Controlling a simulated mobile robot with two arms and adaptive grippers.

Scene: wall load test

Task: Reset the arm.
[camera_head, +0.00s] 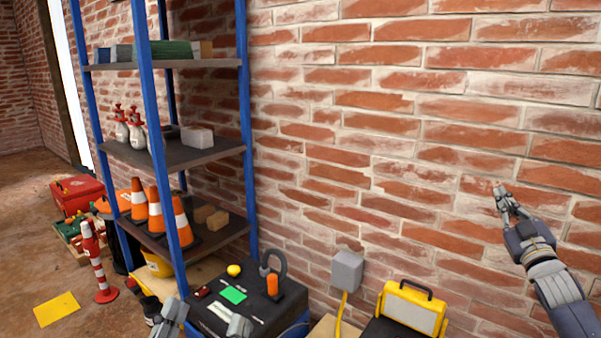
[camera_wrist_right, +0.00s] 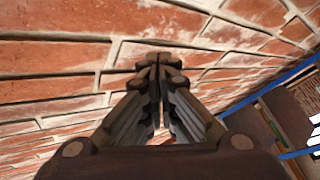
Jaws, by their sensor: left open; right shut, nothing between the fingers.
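My right arm comes in from the right edge in the head view. Its gripper (camera_head: 501,190) points up and to the left in front of the brick wall (camera_head: 400,130). In the right wrist view the fingers of this gripper (camera_wrist_right: 158,60) meet at the tips, with nothing held and bricks behind them. I cannot tell whether the tips touch the wall. My left gripper (camera_head: 205,313) shows at the bottom edge of the head view, its two fingers apart over the front of a black case. Nothing shows between them, and the rest of the left arm is out of view.
A blue-posted shelf rack (camera_head: 247,100) stands left against the wall, holding orange cones (camera_head: 155,212) and spray bottles (camera_head: 136,130). A yellow work lamp (camera_head: 412,308) stands at lower right.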

